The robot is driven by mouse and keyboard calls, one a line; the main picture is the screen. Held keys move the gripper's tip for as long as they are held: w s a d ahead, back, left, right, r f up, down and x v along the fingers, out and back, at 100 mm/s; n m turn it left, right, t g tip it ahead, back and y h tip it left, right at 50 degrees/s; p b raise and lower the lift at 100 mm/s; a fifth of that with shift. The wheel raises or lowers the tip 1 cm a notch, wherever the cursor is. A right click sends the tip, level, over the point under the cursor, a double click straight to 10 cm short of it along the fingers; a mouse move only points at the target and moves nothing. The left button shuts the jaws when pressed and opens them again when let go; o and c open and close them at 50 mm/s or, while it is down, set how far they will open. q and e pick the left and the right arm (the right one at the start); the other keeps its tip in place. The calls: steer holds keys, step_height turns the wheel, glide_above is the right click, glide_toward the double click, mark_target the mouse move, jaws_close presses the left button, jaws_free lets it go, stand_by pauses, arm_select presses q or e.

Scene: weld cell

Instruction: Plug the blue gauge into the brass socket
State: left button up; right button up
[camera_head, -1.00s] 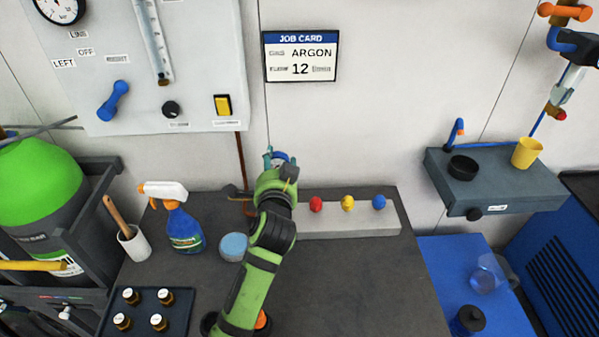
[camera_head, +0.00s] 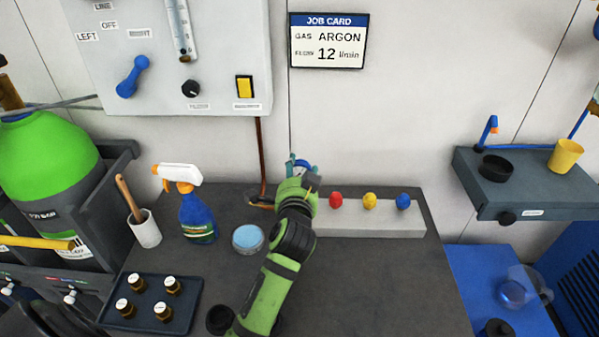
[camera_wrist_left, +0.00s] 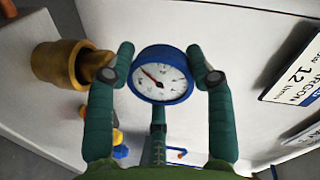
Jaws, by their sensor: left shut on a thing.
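The blue gauge (camera_head: 303,166) with its white dial is held by my left gripper (camera_head: 299,171) above the back of the dark bench. In the left wrist view, the gauge (camera_wrist_left: 162,75) sits between the two green fingertips of the gripper (camera_wrist_left: 164,76), dial facing the camera. The brass socket (camera_wrist_left: 58,65) is left of the gauge in that view, apart from it. In the head view, the socket (camera_head: 262,202) is small, left of my gripper at the foot of a copper pipe. The gauge's stem is hidden. My right gripper is not in view.
A grey block (camera_head: 375,222) with red, yellow and blue knobs stands just right of my left arm. A round blue-topped tin (camera_head: 248,239), a spray bottle (camera_head: 197,216) and a tray (camera_head: 188,318) of brass fittings are to its left. The bench's front right is clear.

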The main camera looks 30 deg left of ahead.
arm_select(q)
steer(key=shift+r, duration=0.1)
stand_by(0.8)
steer(key=shift+p, duration=0.5)
steer(key=shift+f+b, duration=0.4)
steer(key=shift+f, duration=0.2)
stand_by(0.4)
steer(key=o, duration=1.1)
steer(key=shift+o, duration=0.2)
steer(key=shift+s, duration=0.15)
